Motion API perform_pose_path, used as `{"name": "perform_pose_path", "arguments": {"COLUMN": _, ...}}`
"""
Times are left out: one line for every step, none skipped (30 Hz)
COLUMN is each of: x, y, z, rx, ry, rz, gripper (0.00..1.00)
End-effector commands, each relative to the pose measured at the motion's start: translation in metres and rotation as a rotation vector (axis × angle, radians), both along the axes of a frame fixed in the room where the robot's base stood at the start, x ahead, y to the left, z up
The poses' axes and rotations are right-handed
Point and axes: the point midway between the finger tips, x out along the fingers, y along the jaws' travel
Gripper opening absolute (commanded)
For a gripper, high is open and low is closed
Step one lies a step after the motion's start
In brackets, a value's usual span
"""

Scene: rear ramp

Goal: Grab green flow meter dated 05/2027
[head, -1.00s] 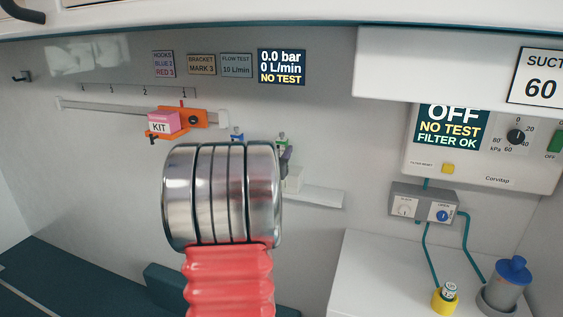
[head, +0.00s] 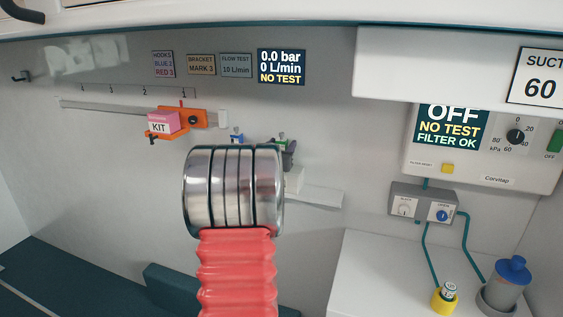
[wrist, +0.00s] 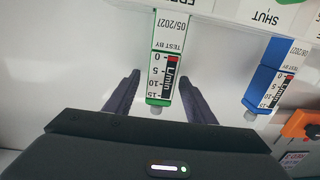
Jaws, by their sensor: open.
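A green-framed flow meter (wrist: 164,80) hangs in the middle of the wrist view, its label reading TEST BY 05/2027. My gripper (wrist: 160,79) is open, with one dark finger on each side of it; small gaps show, and nothing is held. A blue-framed flow meter (wrist: 270,75) is to the right in the wrist view; its date is too small to read surely. In the head view my arm hides most of both meters. The blue meter's top (head: 236,136) shows above the arm, and a dark part of my gripper (head: 288,154) shows near a small green patch.
An orange bracket (head: 190,117) with a pink KIT box (head: 162,123) sits on the wall rail (head: 95,107), left of the meters. A grey outlet box (head: 422,204) with hoses stands further right.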

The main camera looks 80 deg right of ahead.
Motion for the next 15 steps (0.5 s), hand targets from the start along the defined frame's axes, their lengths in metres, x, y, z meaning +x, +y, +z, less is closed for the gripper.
{"name": "perform_pose_path", "arguments": {"x": 0.0001, "y": 0.0001, "z": 0.0, "rx": 0.0, "ry": 0.0, "rz": 0.0, "gripper": 0.5}}
{"name": "perform_pose_path", "arguments": {"x": 0.0001, "y": 0.0002, "z": 0.0, "rx": 0.0, "ry": 0.0, "rz": 0.0, "gripper": 0.5}}
{"name": "perform_pose_path", "arguments": {"x": 0.0001, "y": 0.0002, "z": -0.0001, "rx": 0.0, "ry": 0.0, "rz": 0.0, "gripper": 0.5}}
{"name": "perform_pose_path", "arguments": {"x": 0.0002, "y": 0.0003, "z": -0.0001, "rx": 0.0, "ry": 0.0, "rz": 0.0, "gripper": 0.5}}
{"name": "perform_pose_path", "arguments": {"x": 0.0002, "y": 0.0003, "z": -0.0001, "rx": 0.0, "ry": 0.0, "rz": 0.0, "gripper": 0.5}}
{"name": "perform_pose_path", "arguments": {"x": 0.0002, "y": 0.0003, "z": -0.0001, "rx": 0.0, "ry": 0.0, "rz": 0.0, "gripper": 0.5}}
{"name": "perform_pose_path", "arguments": {"x": 0.0002, "y": 0.0003, "z": -0.0001, "rx": 0.0, "ry": 0.0, "rz": 0.0, "gripper": 0.5}}
{"name": "perform_pose_path", "arguments": {"x": 0.0002, "y": 0.0003, "z": -0.0002, "rx": 0.0, "ry": 0.0, "rz": 0.0, "gripper": 0.5}}
{"name": "perform_pose_path", "arguments": {"x": 0.0003, "y": 0.0004, "z": -0.0002, "rx": 0.0, "ry": 0.0, "rz": 0.0, "gripper": 0.5}}
{"name": "perform_pose_path", "arguments": {"x": 0.0003, "y": 0.0004, "z": -0.0002, "rx": 0.0, "ry": 0.0, "rz": 0.0, "gripper": 0.5}}
{"name": "perform_pose_path", "arguments": {"x": 0.0003, "y": 0.0004, "z": -0.0001, "rx": 0.0, "ry": 0.0, "rz": 0.0, "gripper": 0.5}}
{"name": "perform_pose_path", "arguments": {"x": 0.0004, "y": 0.0004, "z": -0.0002, "rx": 0.0, "ry": 0.0, "rz": 0.0, "gripper": 0.47}}
{"name": "perform_pose_path", "arguments": {"x": 0.0004, "y": 0.0004, "z": -0.0002, "rx": 0.0, "ry": 0.0, "rz": 0.0, "gripper": 0.45}}
{"name": "perform_pose_path", "arguments": {"x": 0.0004, "y": 0.0004, "z": -0.0002, "rx": 0.0, "ry": 0.0, "rz": 0.0, "gripper": 0.43}}
{"name": "perform_pose_path", "arguments": {"x": 0.0004, "y": 0.0005, "z": -0.0002, "rx": 0.0, "ry": 0.0, "rz": 0.0, "gripper": 0.4}}
